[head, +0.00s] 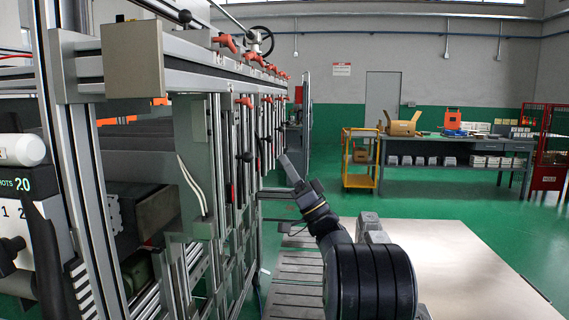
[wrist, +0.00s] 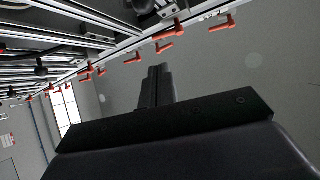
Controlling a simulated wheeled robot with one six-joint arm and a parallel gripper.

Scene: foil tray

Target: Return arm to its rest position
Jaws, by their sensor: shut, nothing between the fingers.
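My gripper (head: 287,160) shows in the head view at the end of my dark arm, pointing up and to the left, beside the metal rack. In the wrist view my gripper (wrist: 158,72) shows its fingers closed together with nothing between them. The arm is raised in front of the rack's right side, with its large black joint low in the head view. No foil tray can be made out in either view.
A tall metal frame rack (head: 215,150) with orange handles fills the left. A pale flat surface (head: 455,265) lies to the right. A grey workbench (head: 455,150) with boxes and a yellow cart (head: 360,160) stand at the back. Green floor lies open between them.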

